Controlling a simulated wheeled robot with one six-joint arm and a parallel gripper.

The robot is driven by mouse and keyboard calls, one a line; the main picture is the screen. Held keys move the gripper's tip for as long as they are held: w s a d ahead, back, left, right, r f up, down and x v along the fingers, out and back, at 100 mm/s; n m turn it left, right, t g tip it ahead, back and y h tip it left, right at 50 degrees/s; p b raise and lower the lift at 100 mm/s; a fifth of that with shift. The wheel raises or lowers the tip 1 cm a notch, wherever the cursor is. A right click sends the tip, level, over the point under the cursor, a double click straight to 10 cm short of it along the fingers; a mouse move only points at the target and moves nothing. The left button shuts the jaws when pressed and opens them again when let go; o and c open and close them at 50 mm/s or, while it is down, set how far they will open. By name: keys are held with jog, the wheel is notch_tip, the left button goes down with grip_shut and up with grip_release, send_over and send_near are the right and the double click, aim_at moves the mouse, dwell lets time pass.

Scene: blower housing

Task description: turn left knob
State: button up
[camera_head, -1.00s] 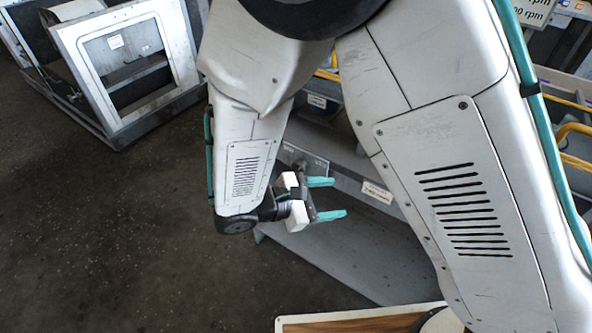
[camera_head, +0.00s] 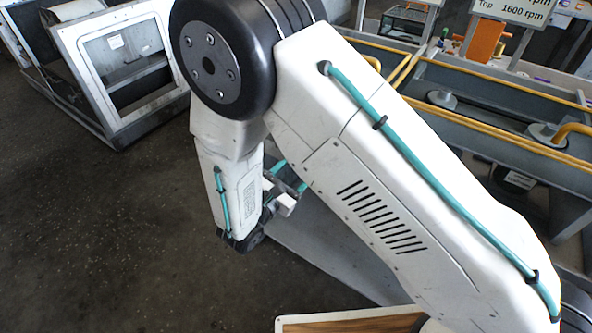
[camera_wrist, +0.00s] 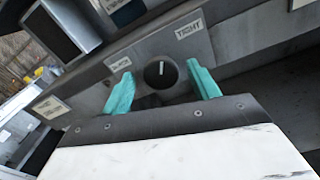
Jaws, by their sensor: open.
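A round dark knob (camera_wrist: 160,72) with a white pointer line shows in the wrist view, on a grey plate. The line stands nearly upright in the picture. A label reading "TIGHT" (camera_wrist: 190,30) is at its upper right, and a smaller label (camera_wrist: 120,63) is at its left. My gripper (camera_wrist: 160,68) is open, with one teal finger on each side of the knob and visible gaps between. I cannot tell how far the fingertips are from the plate. In the head view my gripper (camera_head: 290,177) is partly behind my arm, and the knob is hidden.
A grey housing with yellow rails (camera_head: 470,98) fills the right of the head view. A grey framed cabinet (camera_head: 120,65) stands at the upper left. A wood-topped surface (camera_head: 350,323) is at the bottom. Dark floor on the left is clear.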

jog(key=shift+w+d, duration=0.4)
jog(key=shift+w, duration=0.05)
jog(key=shift+c, duration=0.2)
jog(key=c, duration=0.9)
jog(key=n, duration=0.5)
jog(key=o, duration=0.9)
jog(key=shift+o, duration=0.2)
